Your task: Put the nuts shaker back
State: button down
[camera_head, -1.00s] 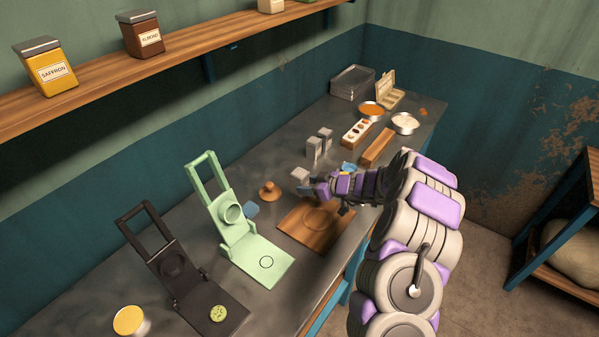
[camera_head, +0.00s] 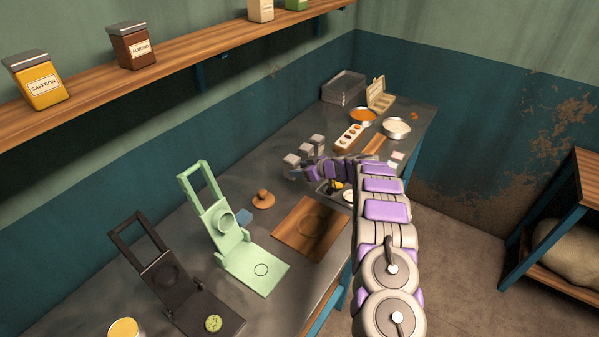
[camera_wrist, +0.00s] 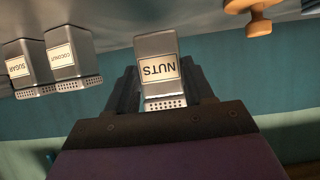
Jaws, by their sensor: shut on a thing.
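The nuts shaker (camera_wrist: 160,68) is a grey block with a cream NUTS label and a perforated end. In the wrist view it sits between the dark fingers of my gripper (camera_wrist: 165,88), which is shut on it. In the head view the shaker (camera_head: 291,160) is at my gripper (camera_head: 301,169), over the back of the counter. The coconut shaker (camera_wrist: 72,60) and sugar shaker (camera_wrist: 27,68) stand beside it, a small gap away; all three perforated ends point the same way. I cannot tell whether the nuts shaker touches the counter.
A wooden knob-handled tool (camera_head: 263,199), a green press (camera_head: 236,240) and a wooden board (camera_head: 308,229) lie nearer on the counter. Beyond are a tray with small items (camera_head: 350,138), two round pans and a grey bin (camera_head: 344,88). The wall shelf (camera_head: 180,55) holds jars.

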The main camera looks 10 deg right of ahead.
jog(key=shift+w+d+f, duration=0.1)
jog(key=shift+w+d, duration=0.05)
jog(key=shift+w, duration=1.35)
notch_tip(320, 180, down, 4)
jog(key=shift+r+b, duration=0.1)
jog(key=shift+b, duration=0.35)
jog(key=shift+r, duration=0.1)
jog(key=shift+c, duration=2.1)
grip_release()
jog(key=v, duration=1.2)
jog(key=shift+p, duration=0.45)
